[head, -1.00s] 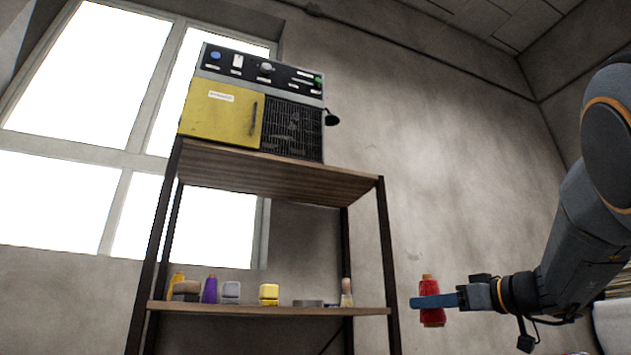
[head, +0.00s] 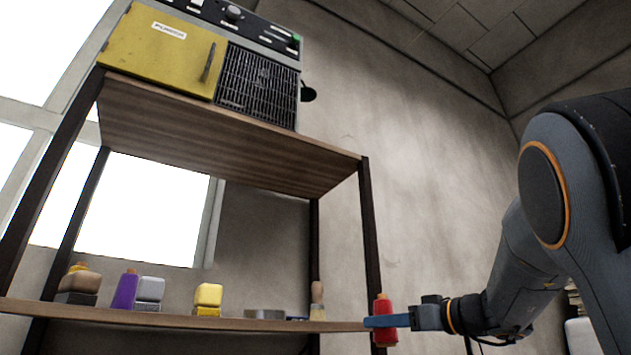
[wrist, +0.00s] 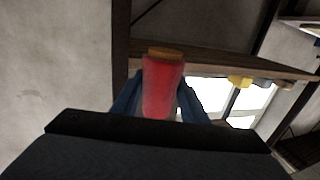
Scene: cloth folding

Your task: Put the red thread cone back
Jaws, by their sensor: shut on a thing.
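The red thread cone (head: 384,308) is held upright in my gripper (head: 384,321), at the right end of the lower shelf in the head view. In the wrist view the red cone (wrist: 163,88) stands between the two blue fingers of my gripper (wrist: 158,100), which are shut on it. Its brown top shows. In the head view it overlaps the right front post of the rack, and I cannot tell how far it is from the shelf edge. The lower shelf (head: 200,321) carries a purple thread cone (head: 124,290) on its left half.
On the lower shelf stand brown (head: 79,283), grey (head: 150,290) and yellow (head: 208,298) items, a flat grey tin (head: 264,314) and a brush (head: 317,300). The dark right post (head: 369,220) is close to my gripper. A yellow-doored machine (head: 162,50) stands on the upper shelf (head: 230,135).

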